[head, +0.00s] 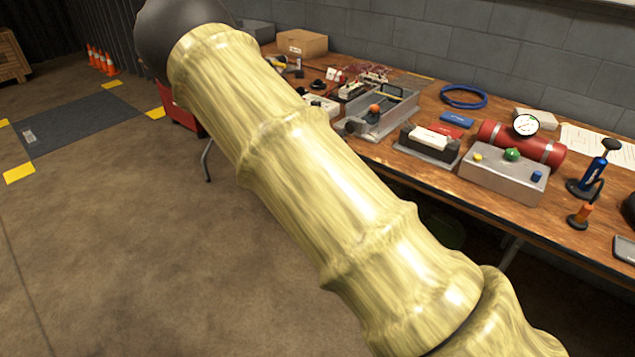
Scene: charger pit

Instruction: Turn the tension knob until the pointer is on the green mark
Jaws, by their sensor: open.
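I cannot make out which part is the tension knob, and no pointer on a green mark is readable at this size. A grey metal fixture (384,122) with an orange knob (374,109) stands on the workbench, right of my arm. A grey box (500,178) nearer the bench's front edge carries yellow, green (512,154) and blue knobs on top. My large yellow arm crosses the picture from lower right to upper left and hides part of the bench. My gripper does not show in the head view.
The wooden workbench (398,172) runs along a grey block wall. A red cylinder (546,150) with a white gauge (526,124), a blue hose coil (463,96) and a blue hand pump (600,165) stand on it. The floor (120,230) to the left is open.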

